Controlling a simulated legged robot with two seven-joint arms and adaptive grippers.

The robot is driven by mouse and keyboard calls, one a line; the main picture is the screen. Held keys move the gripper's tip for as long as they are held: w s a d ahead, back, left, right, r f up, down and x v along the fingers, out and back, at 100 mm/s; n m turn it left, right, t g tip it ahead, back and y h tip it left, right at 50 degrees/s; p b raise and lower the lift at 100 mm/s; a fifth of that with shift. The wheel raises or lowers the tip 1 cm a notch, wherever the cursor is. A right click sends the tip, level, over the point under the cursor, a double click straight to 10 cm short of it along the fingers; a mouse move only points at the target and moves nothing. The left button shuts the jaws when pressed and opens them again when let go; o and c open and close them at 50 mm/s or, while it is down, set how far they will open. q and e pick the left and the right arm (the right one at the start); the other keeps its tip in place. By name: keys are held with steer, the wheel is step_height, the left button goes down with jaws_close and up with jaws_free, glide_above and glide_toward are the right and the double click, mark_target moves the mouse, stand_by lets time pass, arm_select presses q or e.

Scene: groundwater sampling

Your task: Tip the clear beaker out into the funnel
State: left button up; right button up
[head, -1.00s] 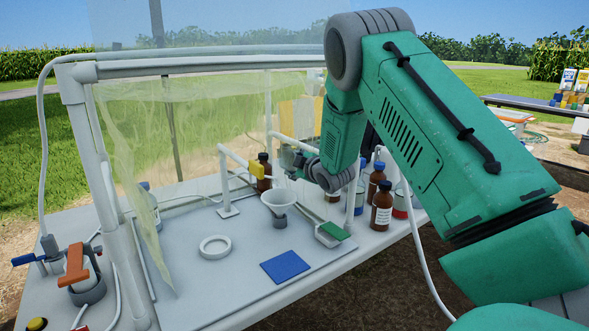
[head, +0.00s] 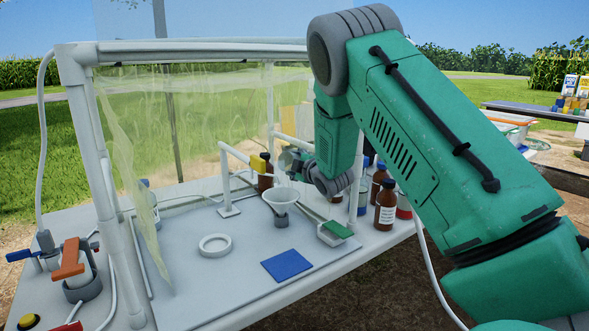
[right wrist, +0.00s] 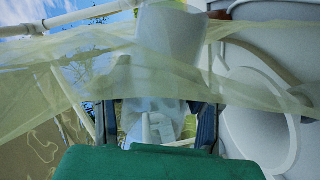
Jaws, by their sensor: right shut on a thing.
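The white funnel (head: 281,196) stands upright in a small grey holder on the bench, in the middle of the head view. My right gripper (head: 292,159) is just above and behind it, partly hidden by my own wrist. In the right wrist view my right gripper (right wrist: 157,118) is shut on a pale, translucent vessel, which I take to be the clear beaker (right wrist: 170,40). Yellowish film crosses in front of it there. The beaker's tilt and contents cannot be made out. My left gripper is not in view.
A pipe frame (head: 88,130) with hanging clear film (head: 125,170) stands around the bench. Brown bottles (head: 385,205) stand at right, close to my arm.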

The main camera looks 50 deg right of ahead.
mark_target(281, 161)
steer(key=shift+a+n+t+h+b, duration=0.3)
steer(key=shift+n+b, duration=0.4)
steer(key=shift+b, duration=0.55)
steer(key=shift+a+n+t+h+b, duration=0.1)
steer(key=shift+a+n+h+b, duration=0.2)
steer(key=shift+n+b, duration=0.7)
steer(key=shift+a+f+n+t+b, duration=0.1)
steer(key=shift+a+n+t+b, duration=0.45)
steer(key=shift+b, duration=0.75)
steer(key=shift+a+f+n+t+b, duration=0.1)
steer(key=shift+a+n+t+b, duration=0.1)
steer(key=shift+n+b, duration=0.85)
steer(key=shift+w+a+r+n+t+b, duration=0.15)
steer(key=shift+a+n+t+b, duration=0.2)
steer(key=shift+n+b, duration=0.6)
steer(key=shift+s+a+r+n+t+b, duration=0.1)
steer(key=shift+a+r+n+t+b, duration=0.25)
steer(key=shift+b, duration=0.95)
steer(key=shift+f, duration=0.15)
